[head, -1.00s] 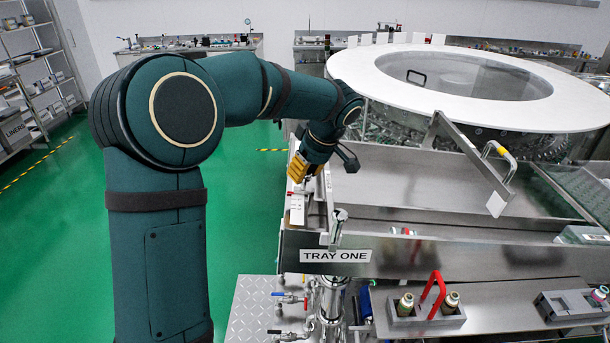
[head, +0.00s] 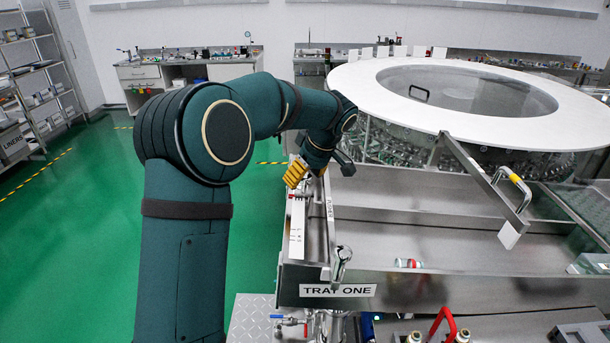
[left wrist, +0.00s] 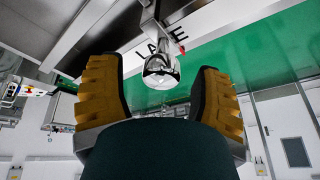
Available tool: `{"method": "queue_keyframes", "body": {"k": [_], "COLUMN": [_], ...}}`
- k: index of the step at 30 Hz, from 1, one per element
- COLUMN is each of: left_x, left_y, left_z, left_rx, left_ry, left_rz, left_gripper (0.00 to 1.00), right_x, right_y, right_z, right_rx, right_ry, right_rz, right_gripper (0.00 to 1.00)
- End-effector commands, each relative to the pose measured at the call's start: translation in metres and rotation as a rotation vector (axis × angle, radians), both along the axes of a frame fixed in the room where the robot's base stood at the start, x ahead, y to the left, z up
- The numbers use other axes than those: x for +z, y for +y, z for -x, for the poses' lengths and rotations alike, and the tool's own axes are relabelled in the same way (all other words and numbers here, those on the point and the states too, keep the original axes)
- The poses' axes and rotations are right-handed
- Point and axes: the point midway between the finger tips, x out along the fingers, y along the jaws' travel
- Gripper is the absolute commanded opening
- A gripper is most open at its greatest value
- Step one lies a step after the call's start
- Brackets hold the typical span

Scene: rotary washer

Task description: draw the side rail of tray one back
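Tray one (head: 440,238) is a long steel trough right of centre in the head view, with its "TRAY ONE" label (head: 337,290) on the near front. Its side rail (head: 330,215) is a thin steel strip along the left edge. A chrome knob (head: 342,258) stands at the rail's near end. My left gripper (head: 296,172), with yellow finger pads, is by the rail's far left end. In the left wrist view the gripper (left wrist: 162,90) is spread open, the chrome knob (left wrist: 160,70) showing beyond and between the fingers. I cannot tell whether a finger touches the rail. My right gripper is not in view.
A small red-and-white vial (head: 408,263) lies in the tray. The round washer (head: 400,110) with a white rim stands behind. A raised steel bar with a yellow-marked handle (head: 512,182) is at the right. A red handle (head: 442,325) is at the front. Green floor at left is clear.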

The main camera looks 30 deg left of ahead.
Motion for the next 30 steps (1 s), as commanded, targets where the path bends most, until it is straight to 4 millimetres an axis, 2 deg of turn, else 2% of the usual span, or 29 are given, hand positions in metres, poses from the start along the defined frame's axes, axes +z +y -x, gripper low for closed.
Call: {"method": "queue_keyframes", "body": {"k": [8,11,21,25,30], "left_x": [0.007,0.019,0.081,0.098,0.109], "left_y": [-0.003,-0.008,-0.034,-0.041,-0.046], "left_z": [-0.001,-0.001,0.000,0.001,0.002], "left_rx": [-0.002,-0.002,-0.001,-0.002,0.000], "left_ry": [-0.005,-0.006,-0.005,-0.004,-0.001], "left_rz": [0.000,0.000,0.000,0.000,0.000], "left_gripper": [0.65,0.65,0.65,0.65,0.65], "right_x": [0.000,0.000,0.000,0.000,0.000], "right_y": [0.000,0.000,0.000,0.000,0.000], "right_z": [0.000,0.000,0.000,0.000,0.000], "right_rx": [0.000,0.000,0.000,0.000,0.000], "right_ry": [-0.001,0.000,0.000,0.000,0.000], "right_rz": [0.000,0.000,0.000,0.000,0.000], "right_gripper": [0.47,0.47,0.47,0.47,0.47]}}
